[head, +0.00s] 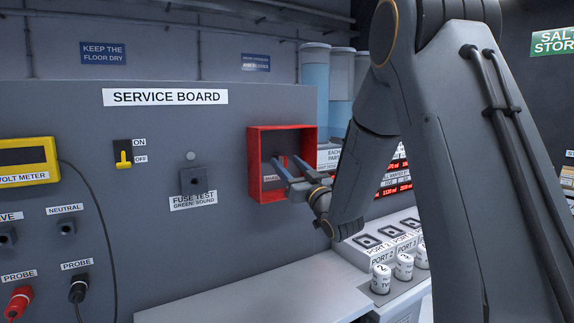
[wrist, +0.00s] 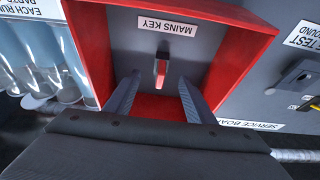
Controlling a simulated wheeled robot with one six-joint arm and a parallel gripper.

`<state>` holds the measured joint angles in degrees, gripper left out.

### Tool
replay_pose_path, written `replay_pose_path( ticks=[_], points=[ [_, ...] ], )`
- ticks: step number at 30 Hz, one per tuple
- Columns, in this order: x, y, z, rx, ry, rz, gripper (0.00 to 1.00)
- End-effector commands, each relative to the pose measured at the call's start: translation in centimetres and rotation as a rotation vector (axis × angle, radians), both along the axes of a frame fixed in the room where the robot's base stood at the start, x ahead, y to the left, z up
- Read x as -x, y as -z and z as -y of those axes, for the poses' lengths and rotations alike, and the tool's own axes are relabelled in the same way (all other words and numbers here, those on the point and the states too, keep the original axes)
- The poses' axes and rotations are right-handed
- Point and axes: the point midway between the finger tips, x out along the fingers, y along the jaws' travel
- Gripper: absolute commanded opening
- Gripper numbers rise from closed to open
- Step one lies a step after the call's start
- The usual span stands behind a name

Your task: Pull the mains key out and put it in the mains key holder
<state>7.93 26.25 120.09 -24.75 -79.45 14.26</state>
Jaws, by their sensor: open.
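The mains key (wrist: 160,70) is a small red piece in a grey slot on the back panel of an open red box (wrist: 236,60). A MAINS KEY label is beside it, upside down in the wrist view. The red box (head: 254,170) also shows on the service board in the head view. My gripper (head: 286,162) reaches into the box there. In the wrist view my gripper (wrist: 160,84) is open, one finger on each side of the key, with visible gaps and nothing held. I see no separate holder labelled for the mains key.
The red box's walls stand close around my fingers. A fuse test socket (head: 193,181) and a yellow switch (head: 124,158) are left of the box. A pale ledge (head: 250,290) runs below. White canisters (head: 381,278) stand at the lower right by the port panel.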

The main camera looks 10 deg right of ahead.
Motion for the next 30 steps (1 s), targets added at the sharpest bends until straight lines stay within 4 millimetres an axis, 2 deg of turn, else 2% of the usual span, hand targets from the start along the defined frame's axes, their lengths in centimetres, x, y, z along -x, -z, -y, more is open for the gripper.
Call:
replay_pose_path(
  ticks=[30],
  points=[
    [4.1,1.6,1.3,0.0,0.001,-0.001,0.5]
  ],
)
